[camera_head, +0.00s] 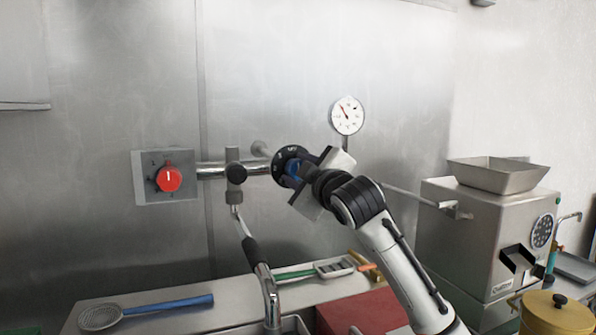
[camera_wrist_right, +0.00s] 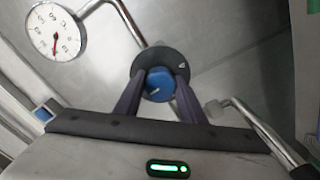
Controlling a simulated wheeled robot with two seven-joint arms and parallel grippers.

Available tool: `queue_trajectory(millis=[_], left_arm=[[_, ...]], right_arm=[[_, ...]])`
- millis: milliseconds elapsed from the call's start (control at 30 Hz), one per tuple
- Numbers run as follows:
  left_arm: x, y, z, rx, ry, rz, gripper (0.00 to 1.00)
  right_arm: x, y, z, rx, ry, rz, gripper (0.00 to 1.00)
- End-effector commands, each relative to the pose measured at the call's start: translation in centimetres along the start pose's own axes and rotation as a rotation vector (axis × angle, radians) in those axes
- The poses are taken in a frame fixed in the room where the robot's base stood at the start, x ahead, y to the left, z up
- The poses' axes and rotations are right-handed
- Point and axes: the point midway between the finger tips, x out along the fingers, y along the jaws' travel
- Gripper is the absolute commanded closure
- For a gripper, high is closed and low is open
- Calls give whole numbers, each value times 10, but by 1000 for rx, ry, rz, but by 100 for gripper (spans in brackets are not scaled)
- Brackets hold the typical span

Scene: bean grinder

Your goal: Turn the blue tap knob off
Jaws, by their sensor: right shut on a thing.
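The blue tap knob (camera_head: 292,168) sits on a dark round dial at the right end of the chrome wall pipe. In the right wrist view the blue knob (camera_wrist_right: 158,85) is between the two fingers, with its dark dial plate (camera_wrist_right: 176,60) behind it. My right gripper (camera_head: 299,174) reaches in from the lower right, and it also shows in the right wrist view (camera_wrist_right: 158,90), shut on the knob. The gripper hides much of the knob in the head view. A pale line shows on the knob's face. My left gripper is not in view.
A red knob (camera_head: 168,178) is on a wall plate to the left. A white gauge (camera_head: 347,116) stands above right of my gripper. A chrome faucet (camera_head: 262,270) hangs below the pipe. A steel grinder (camera_head: 470,235) stands right, beside a yellow pot (camera_head: 555,316).

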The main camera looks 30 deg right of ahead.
Motion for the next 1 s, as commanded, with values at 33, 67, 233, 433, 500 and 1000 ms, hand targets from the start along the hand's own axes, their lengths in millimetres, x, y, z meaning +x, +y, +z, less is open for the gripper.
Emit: queue_trajectory(millis=[33, 67, 233, 433, 500, 1000], left_arm=[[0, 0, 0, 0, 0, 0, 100], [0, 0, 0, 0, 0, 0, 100], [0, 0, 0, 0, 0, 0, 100], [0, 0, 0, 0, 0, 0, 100], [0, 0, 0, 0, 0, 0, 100], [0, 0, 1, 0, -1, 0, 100]], right_arm=[[0, -2, 0, 27, 0, -4, 86], [0, -2, 0, 41, 0, -4, 86], [0, -2, 0, 100, -1, -4, 86], [0, -2, 0, 132, -1, -4, 86], [0, -2, 0, 136, -1, -4, 86], [0, -1, 0, 138, -1, -3, 45]])
